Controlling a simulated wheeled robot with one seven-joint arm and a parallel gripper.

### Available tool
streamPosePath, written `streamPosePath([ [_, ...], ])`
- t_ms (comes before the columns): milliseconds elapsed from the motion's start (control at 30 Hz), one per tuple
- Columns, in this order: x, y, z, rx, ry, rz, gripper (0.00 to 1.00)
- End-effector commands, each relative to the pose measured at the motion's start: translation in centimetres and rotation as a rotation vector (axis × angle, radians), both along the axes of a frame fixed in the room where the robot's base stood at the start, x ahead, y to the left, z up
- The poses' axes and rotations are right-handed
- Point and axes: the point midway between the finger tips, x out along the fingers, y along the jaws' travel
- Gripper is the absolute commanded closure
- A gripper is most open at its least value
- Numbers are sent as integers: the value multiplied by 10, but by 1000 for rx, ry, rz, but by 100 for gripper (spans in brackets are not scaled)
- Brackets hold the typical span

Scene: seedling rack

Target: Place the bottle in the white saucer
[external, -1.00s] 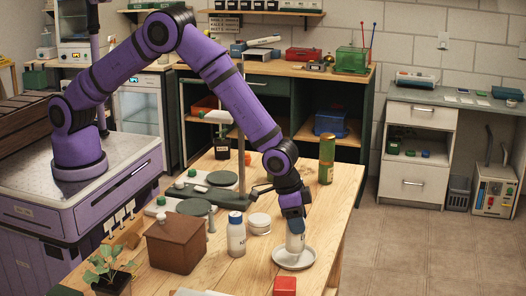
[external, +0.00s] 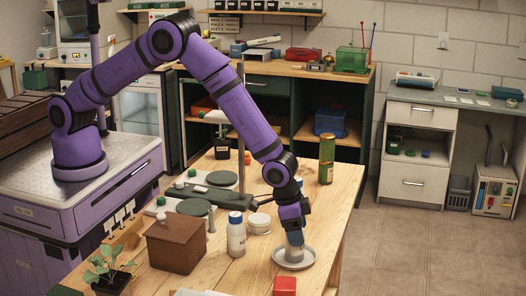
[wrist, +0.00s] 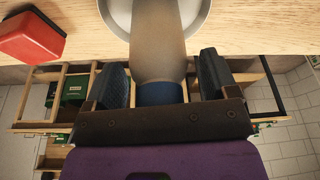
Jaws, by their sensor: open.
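The bottle (external: 294,254), pale with a blue cap (wrist: 160,93), stands in the white saucer (external: 280,262) near the table's right edge. In the wrist view its grey-looking body (wrist: 158,40) overlaps the saucer's rim (wrist: 205,22). My gripper (external: 294,238) is over the bottle's top. In the wrist view my gripper (wrist: 162,80) is open, one finger on each side of the bottle, with gaps between. The bottle's base contact is hard to see.
Another white bottle with a blue cap (external: 236,238) and a round white container (external: 259,223) stand left of the saucer. A red block (external: 285,286) is in front, also in the wrist view (wrist: 30,38). A green cylinder (external: 326,160) stands behind. A brown box (external: 174,245) is left.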

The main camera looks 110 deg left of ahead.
Motion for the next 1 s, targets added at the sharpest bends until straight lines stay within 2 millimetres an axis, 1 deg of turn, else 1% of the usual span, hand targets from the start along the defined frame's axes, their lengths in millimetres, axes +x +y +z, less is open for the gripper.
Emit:
streamPosePath([
  [167,-3,-1,15,0,-1,0,20],
  [267,-7,-2,32,-1,-2,0,20],
  [500,-20,-5,78,0,-3,-1,20],
  [633,-26,-5,98,0,-2,0,20],
  [800,-30,-6,114,0,-1,0,20],
  [1000,-32,-6,119,0,0,0,20],
])
